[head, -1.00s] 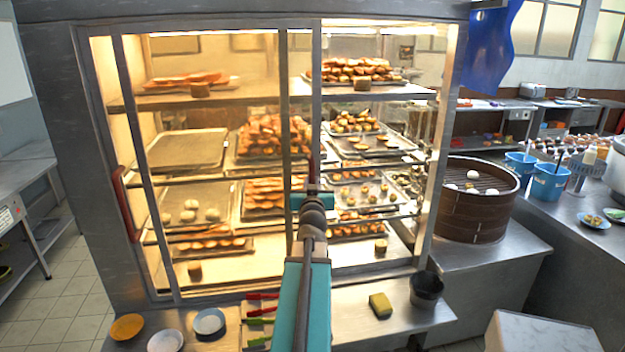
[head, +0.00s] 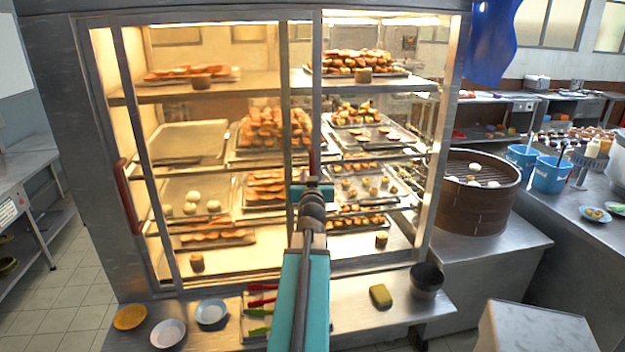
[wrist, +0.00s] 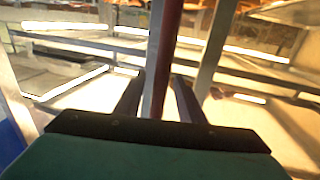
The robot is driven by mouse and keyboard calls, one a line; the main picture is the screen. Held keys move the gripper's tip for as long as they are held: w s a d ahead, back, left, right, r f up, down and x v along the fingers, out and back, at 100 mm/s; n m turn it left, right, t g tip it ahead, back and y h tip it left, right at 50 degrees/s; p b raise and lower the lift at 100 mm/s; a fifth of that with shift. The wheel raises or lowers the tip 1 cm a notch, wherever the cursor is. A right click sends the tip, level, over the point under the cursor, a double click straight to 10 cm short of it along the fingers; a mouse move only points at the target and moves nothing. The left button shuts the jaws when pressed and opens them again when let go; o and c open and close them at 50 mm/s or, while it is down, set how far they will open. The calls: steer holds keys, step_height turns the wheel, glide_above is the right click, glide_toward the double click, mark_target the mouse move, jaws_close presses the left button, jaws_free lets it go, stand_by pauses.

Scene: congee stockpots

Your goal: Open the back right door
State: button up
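The glass-fronted warming cabinet (head: 300,90) fills the middle of the head view. Its right glass door has a metal frame and an upright red handle (head: 312,162) near the cabinet's centre, partly hidden by my gripper (head: 312,190). In the wrist view the red handle (wrist: 160,55) runs between the two dark fingers of my gripper (wrist: 158,92). A second red handle (head: 127,197) is at the left edge of the left door.
Bread trays fill the cabinet shelves. On the front ledge are plates (head: 168,333), coloured tongs (head: 260,312), a yellow sponge (head: 380,296) and a dark cup (head: 427,280). A bamboo steamer (head: 475,205) stands right of the cabinet. Tiled floor (head: 62,290) is free at left.

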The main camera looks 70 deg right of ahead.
steer(key=shift+a, duration=0.1)
steer(key=b+v, duration=0.2)
steer(key=v, duration=0.1)
steer(key=shift+w+f, duration=0.15)
steer(key=a+b, duration=0.1)
steer(key=b, duration=0.3)
steer(key=shift+b, duration=0.35)
steer(key=s+a+b, duration=0.1)
steer(key=b, duration=0.3)
steer(key=shift+a+b, duration=0.2)
steer(key=shift+b, duration=0.2)
steer(key=b+v, duration=0.1)
steer(key=b, duration=0.3)
steer(key=shift+s+a+b, duration=0.15)
steer(key=shift+a+b, duration=0.1)
steer(key=shift+b, duration=0.1)
steer(key=b+v, duration=0.6)
steer(key=b, duration=0.4)
steer(key=shift+s+a, duration=0.2)
